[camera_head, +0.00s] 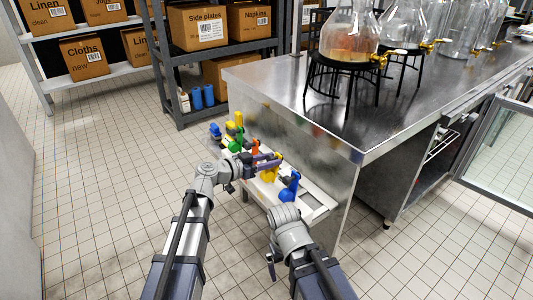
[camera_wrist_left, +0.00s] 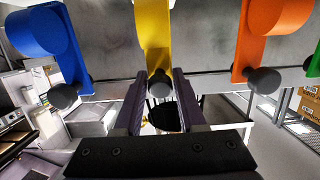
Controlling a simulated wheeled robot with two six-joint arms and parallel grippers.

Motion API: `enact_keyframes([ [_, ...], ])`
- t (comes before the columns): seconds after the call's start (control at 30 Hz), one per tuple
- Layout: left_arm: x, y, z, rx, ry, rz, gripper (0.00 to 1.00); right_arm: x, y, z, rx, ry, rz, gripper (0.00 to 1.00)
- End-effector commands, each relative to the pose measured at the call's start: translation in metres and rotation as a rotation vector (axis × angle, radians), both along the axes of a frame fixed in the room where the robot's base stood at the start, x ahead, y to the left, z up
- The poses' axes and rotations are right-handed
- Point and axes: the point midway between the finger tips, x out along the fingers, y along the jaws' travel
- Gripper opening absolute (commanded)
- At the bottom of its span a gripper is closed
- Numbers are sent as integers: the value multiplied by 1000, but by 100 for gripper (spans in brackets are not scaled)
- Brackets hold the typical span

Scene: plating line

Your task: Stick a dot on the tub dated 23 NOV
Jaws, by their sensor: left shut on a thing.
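A row of coloured dispenser-like devices stands on a white shelf at the side of the steel counter. In the left wrist view a yellow one (camera_wrist_left: 155,25) is in the middle, and its dark round knob (camera_wrist_left: 160,84) sits between the fingertips of my left gripper (camera_wrist_left: 158,92), which is shut on it. The head view shows that yellow device (camera_head: 271,174) at my left gripper (camera_head: 268,160). My right gripper (camera_head: 273,258) hangs low in front, away from the devices; its jaw state is unclear. I see no tub and no readable date.
Blue (camera_wrist_left: 45,30) and orange (camera_wrist_left: 265,30) devices flank the yellow one closely. The steel counter (camera_head: 420,110) above holds glass dispensers on black stands (camera_head: 345,70). Shelves with boxes (camera_head: 200,25) stand behind. The tiled floor (camera_head: 100,180) at left is clear.

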Motion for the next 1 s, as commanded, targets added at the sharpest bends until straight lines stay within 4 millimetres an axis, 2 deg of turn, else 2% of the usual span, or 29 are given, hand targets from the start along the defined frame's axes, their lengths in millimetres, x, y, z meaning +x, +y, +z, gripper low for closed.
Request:
enact_keyframes([
  [0.03,3,-5,12,38,25,-6,0,0,0,22,0,0,0,100],
  [0.4,23,-31,5,322,232,-7,0,0,0,85,0,0,0,100],
  [0.7,37,-49,-10,553,399,-7,0,0,0,116,0,0,0,100],
  [1.0,47,-62,-30,772,558,-5,0,0,0,127,0,0,0,100],
])
